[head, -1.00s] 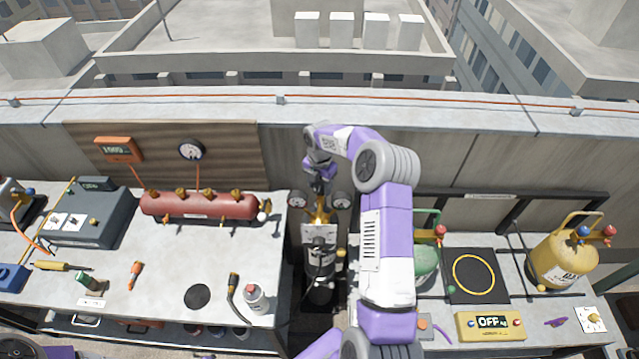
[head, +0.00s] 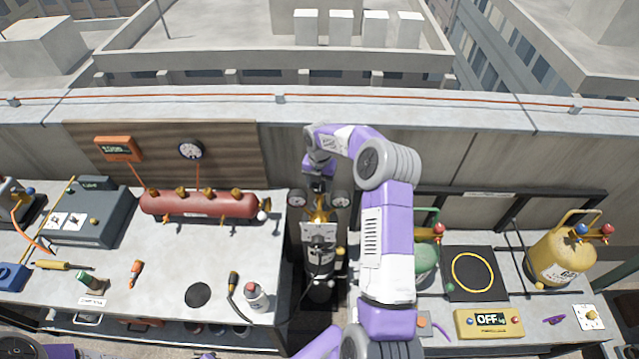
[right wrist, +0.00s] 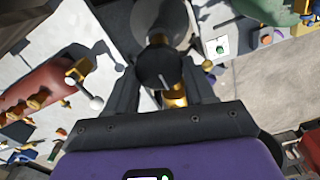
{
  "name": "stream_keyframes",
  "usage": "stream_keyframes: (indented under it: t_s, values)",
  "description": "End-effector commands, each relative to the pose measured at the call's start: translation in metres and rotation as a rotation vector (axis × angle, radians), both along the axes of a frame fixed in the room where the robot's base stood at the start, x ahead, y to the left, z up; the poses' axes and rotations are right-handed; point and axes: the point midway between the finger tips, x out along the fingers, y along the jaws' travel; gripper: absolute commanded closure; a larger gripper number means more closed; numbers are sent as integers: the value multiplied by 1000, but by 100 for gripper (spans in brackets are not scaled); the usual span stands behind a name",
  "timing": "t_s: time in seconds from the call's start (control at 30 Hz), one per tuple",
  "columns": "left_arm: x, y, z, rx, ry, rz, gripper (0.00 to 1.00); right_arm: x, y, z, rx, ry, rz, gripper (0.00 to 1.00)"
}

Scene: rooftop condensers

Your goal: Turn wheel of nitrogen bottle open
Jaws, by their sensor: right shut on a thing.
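The nitrogen bottle (head: 320,291) is a dark upright cylinder in the gap between the two benches. My right gripper (head: 319,187) points down over the bottle's top. In the right wrist view, its two dark fingers are on either side of a dark round wheel (right wrist: 155,67) with a pale mark, and are shut on it. In the head view the gripper hides the wheel. My left gripper does not show.
A red tank (head: 200,205) and a spray can (head: 256,297) are on the left bench. A green cylinder (head: 425,259), a yellow cylinder (head: 560,260) and an OFF box (head: 489,322) are on the right bench. A wall stands behind.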

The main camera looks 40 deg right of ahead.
Motion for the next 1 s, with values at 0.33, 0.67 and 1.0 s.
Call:
stream_keyframes:
  t_s: [0.33, 0.67, 1.0]
  values:
    - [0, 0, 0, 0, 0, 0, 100, 1, 0, 1, -2, -3, 2, 21]
    - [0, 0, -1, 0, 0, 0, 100, 1, 0, 14, -2, -4, 1, 21]
    - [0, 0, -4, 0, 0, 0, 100, 1, 0, 68, -3, -5, 1, 21]
